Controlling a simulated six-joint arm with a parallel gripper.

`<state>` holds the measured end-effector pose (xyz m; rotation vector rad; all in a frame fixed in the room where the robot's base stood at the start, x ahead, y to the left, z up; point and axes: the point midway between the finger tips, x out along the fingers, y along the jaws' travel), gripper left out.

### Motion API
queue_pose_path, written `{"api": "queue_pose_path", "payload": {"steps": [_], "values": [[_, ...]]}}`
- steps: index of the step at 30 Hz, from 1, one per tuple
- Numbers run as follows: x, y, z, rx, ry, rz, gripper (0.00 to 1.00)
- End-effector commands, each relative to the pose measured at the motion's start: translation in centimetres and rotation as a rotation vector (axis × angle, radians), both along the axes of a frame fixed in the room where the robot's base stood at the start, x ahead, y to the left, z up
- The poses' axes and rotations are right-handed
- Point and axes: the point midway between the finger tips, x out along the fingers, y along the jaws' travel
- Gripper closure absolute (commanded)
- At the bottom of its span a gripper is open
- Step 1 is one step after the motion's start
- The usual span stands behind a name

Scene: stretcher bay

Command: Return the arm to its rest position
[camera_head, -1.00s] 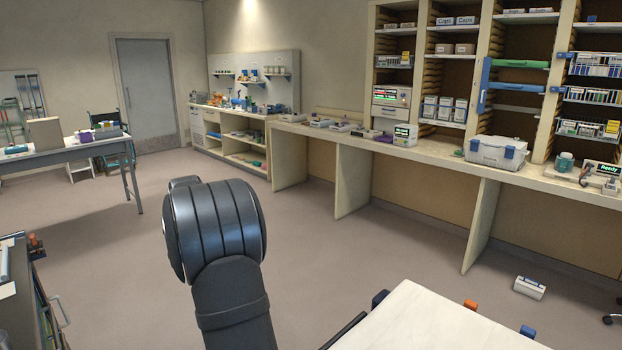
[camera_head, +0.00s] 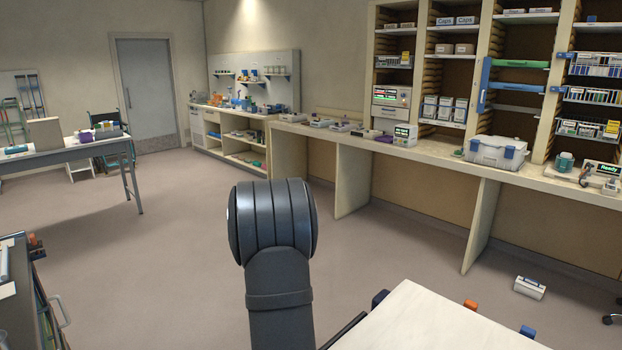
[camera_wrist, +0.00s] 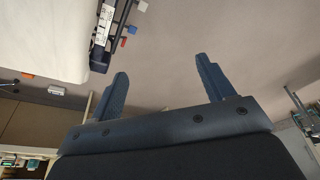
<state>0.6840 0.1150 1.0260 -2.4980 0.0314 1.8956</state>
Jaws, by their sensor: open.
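My gripper (camera_wrist: 160,88) shows in the wrist view with its two dark blue fingers spread wide apart. Nothing is between them but the plain floor behind. In the head view a dark, ribbed joint of my arm stands upright in the middle, over open floor; the gripper itself does not show there. The wrist view is tilted, with the white-topped surface at upper left and the counter at lower left.
A white-topped surface (camera_head: 440,325) with coloured clips fills the lower right. A grey cabinet (camera_head: 22,300) is at lower left. A long counter (camera_head: 430,152) with shelves runs along the right wall. A small white box (camera_head: 529,287) lies on the floor. The middle floor (camera_head: 150,260) is clear.

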Motion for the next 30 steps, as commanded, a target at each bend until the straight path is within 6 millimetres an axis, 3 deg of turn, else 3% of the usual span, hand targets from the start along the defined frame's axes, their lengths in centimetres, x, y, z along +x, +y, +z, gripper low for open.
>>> {"api": "queue_pose_path", "payload": {"steps": [6,13,18,27,30], "values": [[0.6,-4.3,-1.0,-0.001,0.0,-0.069,0.26],[0.8,-7.6,-1.7,-0.001,0.001,-0.119,0.26],[0.9,-8.6,-2.0,-0.001,0.0,-0.134,0.26],[0.9,-8.7,-2.0,0.0,0.0,-0.136,0.26],[0.9,-8.7,-2.0,0.0,0.0,-0.136,0.06]]}}
